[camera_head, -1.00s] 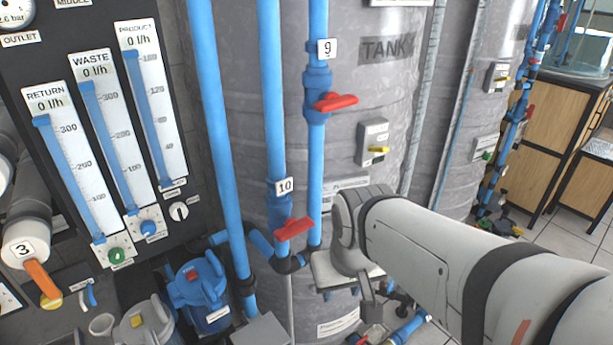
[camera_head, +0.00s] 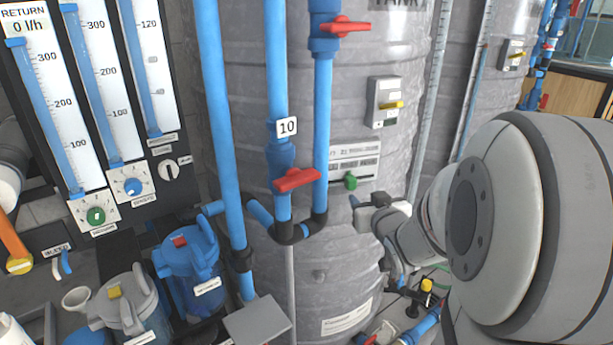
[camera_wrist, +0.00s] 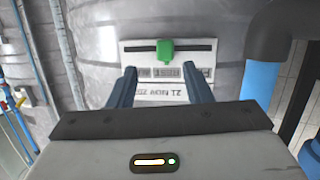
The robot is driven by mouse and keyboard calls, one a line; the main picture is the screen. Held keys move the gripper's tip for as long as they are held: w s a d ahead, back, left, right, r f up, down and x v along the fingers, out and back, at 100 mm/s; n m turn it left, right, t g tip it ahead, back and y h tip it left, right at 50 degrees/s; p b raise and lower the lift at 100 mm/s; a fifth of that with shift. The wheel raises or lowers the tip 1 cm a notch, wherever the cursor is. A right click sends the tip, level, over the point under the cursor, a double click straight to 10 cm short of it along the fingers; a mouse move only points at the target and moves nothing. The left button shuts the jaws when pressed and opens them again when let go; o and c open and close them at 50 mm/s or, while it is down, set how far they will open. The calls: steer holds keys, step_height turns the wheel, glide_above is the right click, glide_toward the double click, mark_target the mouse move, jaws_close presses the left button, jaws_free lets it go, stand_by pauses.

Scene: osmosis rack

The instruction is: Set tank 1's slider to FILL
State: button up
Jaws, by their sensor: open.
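The grey tank (camera_head: 350,235) fills the middle of the head view; its lettering is cut off at the top. A white label plate (camera_head: 365,150) on it carries a slot with a green slider (camera_head: 351,181), near the middle of the slot. In the wrist view the plate (camera_wrist: 135,72) appears upside down, and the green slider (camera_wrist: 165,50) again sits about mid-slot. Its position words are too small to read surely. My gripper (camera_wrist: 160,72) is open, its two fingers pointing at the plate on either side of the slider's line, apart from it. My gripper (camera_head: 365,205) is just below right of the slider in the head view.
Blue pipes with red-handled valves (camera_head: 297,179) run up the tank left of the slider. A box with a yellow lever (camera_head: 390,105) is above it. Flow meters (camera_head: 95,90) and blue filter housings (camera_head: 190,260) stand at left. A dark elbow on a blue pipe (camera_wrist: 265,75) is beside my gripper.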

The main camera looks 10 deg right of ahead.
mark_target(353, 184)
steer(key=w+t, duration=0.1)
steer(key=w, duration=0.1)
steer(key=w+y+b, duration=0.1)
steer(key=w, duration=0.2)
steer(key=w+f+t+y+b, duration=0.1)
steer(key=w, duration=0.2)
steer(key=shift+w+f+n+t, duration=0.1)
steer(key=shift+w+n+t, duration=0.1)
steer(key=shift+n+t, duration=0.15)
steer(key=shift+c, duration=0.3)
jaws_close()
